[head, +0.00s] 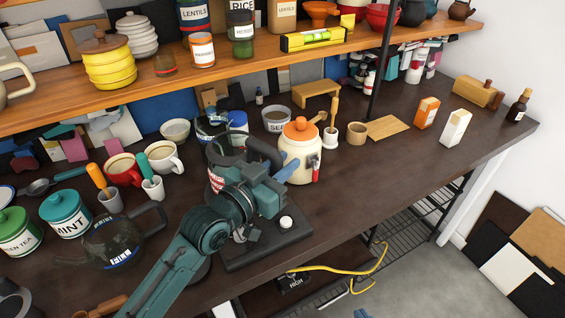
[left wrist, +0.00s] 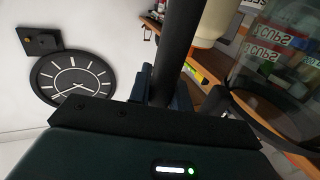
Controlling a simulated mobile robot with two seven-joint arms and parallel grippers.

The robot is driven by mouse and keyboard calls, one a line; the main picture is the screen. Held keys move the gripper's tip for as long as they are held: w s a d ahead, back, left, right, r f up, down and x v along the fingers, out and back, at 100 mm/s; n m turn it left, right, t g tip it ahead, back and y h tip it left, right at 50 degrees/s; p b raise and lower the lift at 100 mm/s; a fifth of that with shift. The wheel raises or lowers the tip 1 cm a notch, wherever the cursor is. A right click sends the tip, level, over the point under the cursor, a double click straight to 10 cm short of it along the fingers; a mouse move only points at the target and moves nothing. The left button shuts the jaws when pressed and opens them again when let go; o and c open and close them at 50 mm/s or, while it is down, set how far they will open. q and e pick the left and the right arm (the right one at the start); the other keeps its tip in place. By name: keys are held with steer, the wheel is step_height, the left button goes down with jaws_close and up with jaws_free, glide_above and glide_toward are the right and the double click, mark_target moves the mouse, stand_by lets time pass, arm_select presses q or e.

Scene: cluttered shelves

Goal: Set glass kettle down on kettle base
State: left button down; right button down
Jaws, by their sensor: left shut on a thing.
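The glass kettle (head: 228,148) is clear with a dark handle. It is partly hidden behind my arm in the head view. In the left wrist view its glass wall with cup markings (left wrist: 285,65) fills the right side. My left gripper (head: 268,168) is shut on the kettle's handle; the dark handle passes between the fingers in the left wrist view (left wrist: 168,95). The kettle base (head: 262,248) appears to be the dark square plate with a white knob near the counter's front edge, partly covered by my arm. Kettle-to-base contact is hidden. My right gripper is out of view.
A cream canister with an orange lid (head: 300,150) stands close right of my gripper. A second glass pot (head: 118,240), mugs (head: 163,158) and a teal MINT jar (head: 66,215) crowd the left. A wooden shelf (head: 150,85) runs above.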

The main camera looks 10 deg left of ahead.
arm_select(q)
steer(key=c, duration=1.2)
jaws_free()
steer(key=b+v, duration=0.1)
steer(key=v, duration=1.2)
arm_select(e)
steer(key=shift+a, duration=0.2)
arm_select(q)
steer(key=shift+s+a+f, duration=0.1)
steer(key=shift+s, duration=0.05)
arm_select(e)
steer(key=shift+f, duration=0.1)
